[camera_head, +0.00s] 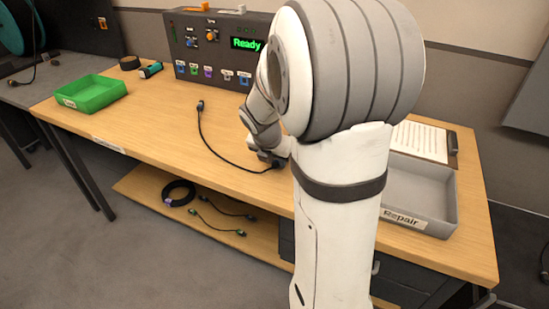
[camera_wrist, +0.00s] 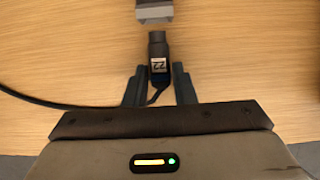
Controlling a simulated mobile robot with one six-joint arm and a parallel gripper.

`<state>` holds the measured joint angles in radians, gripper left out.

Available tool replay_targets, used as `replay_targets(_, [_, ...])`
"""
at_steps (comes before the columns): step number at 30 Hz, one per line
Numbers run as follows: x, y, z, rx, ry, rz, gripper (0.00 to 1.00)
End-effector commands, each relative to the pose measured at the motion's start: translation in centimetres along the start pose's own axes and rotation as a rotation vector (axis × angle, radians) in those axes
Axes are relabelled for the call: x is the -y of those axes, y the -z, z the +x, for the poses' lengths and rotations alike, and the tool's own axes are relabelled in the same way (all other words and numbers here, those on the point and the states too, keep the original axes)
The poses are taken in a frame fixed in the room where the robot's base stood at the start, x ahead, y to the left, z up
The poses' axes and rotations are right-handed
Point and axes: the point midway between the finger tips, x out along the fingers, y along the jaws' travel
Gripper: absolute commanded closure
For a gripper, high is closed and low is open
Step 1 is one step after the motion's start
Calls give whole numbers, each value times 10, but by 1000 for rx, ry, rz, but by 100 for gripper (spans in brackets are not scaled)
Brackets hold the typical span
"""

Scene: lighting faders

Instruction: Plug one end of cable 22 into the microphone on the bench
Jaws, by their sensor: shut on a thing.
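The plug of cable 22 (camera_wrist: 158,60) is black with a white label reading 22. My gripper (camera_wrist: 159,84) is shut on it, one dark finger on each side, and its tip points up the picture. A grey block-like end (camera_wrist: 155,10) lies straight ahead of the tip, a small gap apart; it may be the microphone, but the top edge cuts it off. In the head view my gripper (camera_head: 272,158) is low over the bench, partly hidden by my arm. The black cable (camera_head: 216,151) runs left from it to its other plug (camera_head: 200,105), lying on the bench. No microphone is clear there.
A control box (camera_head: 218,57) with a green "Ready" display stands at the bench's back. A green tray (camera_head: 91,104) is at left, a grey "Repair" tray (camera_head: 447,224) and clipboard (camera_head: 424,141) at right. More cables (camera_head: 179,186) lie on the lower shelf. The bench's left middle is clear.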

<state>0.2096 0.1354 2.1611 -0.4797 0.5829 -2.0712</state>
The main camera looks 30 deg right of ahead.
Motion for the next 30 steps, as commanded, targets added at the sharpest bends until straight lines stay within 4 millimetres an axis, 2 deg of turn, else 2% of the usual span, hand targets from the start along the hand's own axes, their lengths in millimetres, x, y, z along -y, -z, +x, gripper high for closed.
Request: replay_targets(30, [-1,-8,3,1,-1,-2,100])
